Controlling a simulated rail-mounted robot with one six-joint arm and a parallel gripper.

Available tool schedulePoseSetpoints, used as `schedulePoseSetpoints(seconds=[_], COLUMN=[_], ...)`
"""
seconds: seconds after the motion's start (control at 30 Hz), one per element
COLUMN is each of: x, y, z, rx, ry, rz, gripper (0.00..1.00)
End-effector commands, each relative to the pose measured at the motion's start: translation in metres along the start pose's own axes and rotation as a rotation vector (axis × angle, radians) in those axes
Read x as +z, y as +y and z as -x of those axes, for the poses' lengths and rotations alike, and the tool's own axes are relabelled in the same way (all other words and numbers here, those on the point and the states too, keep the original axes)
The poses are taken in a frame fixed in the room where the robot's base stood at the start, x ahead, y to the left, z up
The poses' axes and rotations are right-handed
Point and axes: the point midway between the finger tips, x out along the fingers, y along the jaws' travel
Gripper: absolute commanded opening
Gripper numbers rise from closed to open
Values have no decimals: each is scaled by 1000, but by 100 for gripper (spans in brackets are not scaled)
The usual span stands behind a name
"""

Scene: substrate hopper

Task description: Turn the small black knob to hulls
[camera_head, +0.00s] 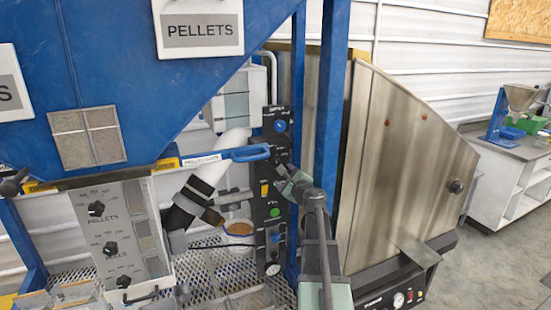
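A light panel (137,225) at the lower left, lettered PELLETS, carries several black pointer knobs: an upper knob (96,209), a middle knob (110,248) and a lower knob (123,281). The small print around them is too small to read. I cannot make out the word hulls or tell which knob it belongs to. My gripper (284,178) is in front of a black control box (267,205), right of the panel and well apart from its knobs. Its fingers are small and partly hidden, so their opening is unclear.
A blue hopper (150,70) with a PELLETS sign (201,27) overhangs the panel. A blue handle (246,153) and a white tube (207,178) lie between panel and control box. Blue posts (329,100) and a steel cabinet (400,160) stand right. Mesh (215,268) lies below.

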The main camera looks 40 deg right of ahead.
Motion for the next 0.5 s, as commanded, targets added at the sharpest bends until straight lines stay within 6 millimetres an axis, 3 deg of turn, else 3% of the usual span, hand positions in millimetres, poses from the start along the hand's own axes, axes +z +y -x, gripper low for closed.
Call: schedulePoseSetpoints(seconds=[0.07,0.27,0.5], x=[-6,-6,-7], y=[-7,-6,-8], z=[2,-3,-44], rx=[-52,-49,-46], ry=[31,31,29], rz=[-95,-108,-105], gripper=[67,67,67])
